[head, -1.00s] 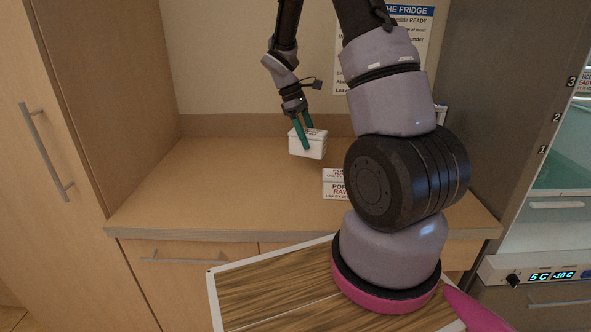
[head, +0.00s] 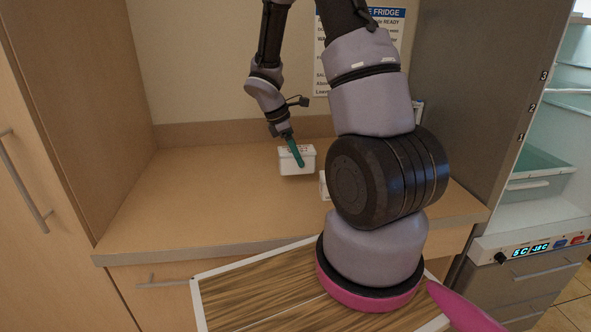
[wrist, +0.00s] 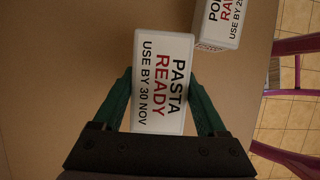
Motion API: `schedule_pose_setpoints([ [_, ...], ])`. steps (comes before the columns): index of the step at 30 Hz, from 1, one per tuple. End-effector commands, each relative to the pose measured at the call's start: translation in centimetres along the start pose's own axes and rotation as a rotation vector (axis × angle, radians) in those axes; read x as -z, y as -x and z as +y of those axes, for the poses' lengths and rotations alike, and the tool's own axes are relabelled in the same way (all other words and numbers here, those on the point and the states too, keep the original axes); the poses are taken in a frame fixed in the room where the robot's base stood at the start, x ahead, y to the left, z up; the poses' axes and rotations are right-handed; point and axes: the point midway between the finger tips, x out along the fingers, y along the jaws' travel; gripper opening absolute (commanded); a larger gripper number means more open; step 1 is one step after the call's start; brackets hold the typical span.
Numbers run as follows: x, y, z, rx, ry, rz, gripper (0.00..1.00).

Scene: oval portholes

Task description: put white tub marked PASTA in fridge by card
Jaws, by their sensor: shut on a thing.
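The white tub marked PASTA (head: 296,160), with READY and a use-by line on its lid, is between the fingers of my gripper (head: 297,156). In the wrist view the lid of the tub (wrist: 163,75) faces the camera, with a green finger on each side. My gripper is shut on the tub, over the back of the counter; I cannot tell whether the tub touches it. The fridge (head: 512,250) stands at the right with its interior showing and levels labelled 1, 2 and 3. The card (head: 388,13) is on the back wall, partly hidden by my arm.
A second white tub marked RAW (wrist: 222,20) sits on the counter beside the held one, mostly hidden by my arm in the head view. The counter (head: 190,195) is clear to the left. A clear drawer (head: 540,187) sits low in the fridge. A grey side panel (head: 450,100) borders the counter.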

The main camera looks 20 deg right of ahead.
Motion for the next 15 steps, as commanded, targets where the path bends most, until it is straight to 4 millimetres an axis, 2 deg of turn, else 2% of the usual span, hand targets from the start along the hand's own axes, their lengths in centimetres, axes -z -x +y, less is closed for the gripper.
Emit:
schedule_pose_setpoints([
  [5,0.6,-1.3,0.0,0.000,0.001,-0.001,0.00],
  [12,1.8,-4.2,0.0,0.001,0.000,-0.001,0.00],
  [15,1.9,-4.4,0.1,-0.001,-0.001,0.000,0.00],
])
